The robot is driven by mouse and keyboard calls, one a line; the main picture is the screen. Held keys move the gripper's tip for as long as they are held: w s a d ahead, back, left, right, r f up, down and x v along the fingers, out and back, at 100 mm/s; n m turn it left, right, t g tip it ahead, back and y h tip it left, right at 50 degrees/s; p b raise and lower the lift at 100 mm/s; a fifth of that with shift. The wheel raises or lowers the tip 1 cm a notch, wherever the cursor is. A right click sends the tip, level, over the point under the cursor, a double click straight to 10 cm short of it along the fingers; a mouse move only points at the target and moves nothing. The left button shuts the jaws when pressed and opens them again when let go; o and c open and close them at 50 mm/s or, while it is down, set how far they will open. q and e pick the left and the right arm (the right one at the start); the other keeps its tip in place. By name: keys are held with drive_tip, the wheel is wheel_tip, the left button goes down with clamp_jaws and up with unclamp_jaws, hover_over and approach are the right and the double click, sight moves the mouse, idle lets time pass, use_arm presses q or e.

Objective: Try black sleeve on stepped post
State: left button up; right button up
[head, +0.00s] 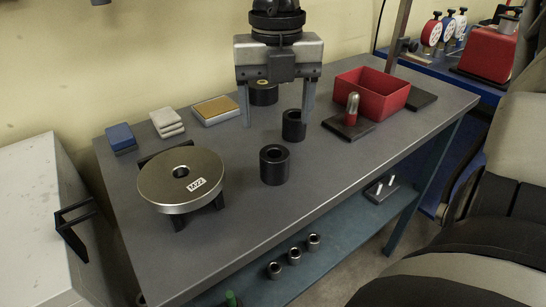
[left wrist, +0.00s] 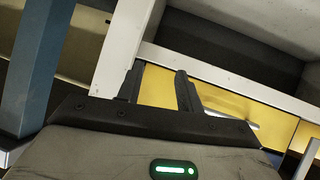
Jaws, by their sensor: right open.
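Two black sleeves stand upright on the grey bench in the head view: a near one (head: 274,167) and one behind it to the right (head: 291,126).
A black cylinder with a brass-coloured centre (head: 263,93) stands behind the right gripper. A red bin (head: 374,92) is behind the post. A round metal disc marked M22 (head: 160,183) sits on a black stand at left. The bench's front right is clear.

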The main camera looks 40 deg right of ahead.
hover_over(274, 154)
drive_tip(key=s+a, duration=0.1)
drive_tip(key=s, duration=0.1)
wheel_tip(274, 154, down, 4)
drive_tip(key=f, duration=0.2)
drive_tip(key=w+f, duration=0.1)
drive_tip(key=f, duration=0.1)
drive_tip(key=shift+d+f, duration=0.1)
drive_tip(key=shift+f, duration=0.7)
drive_tip(key=c, duration=1.5)
drive_tip(key=shift+r, duration=0.1)
clamp_jaws()
drive_tip(key=shift+r, duration=0.1)
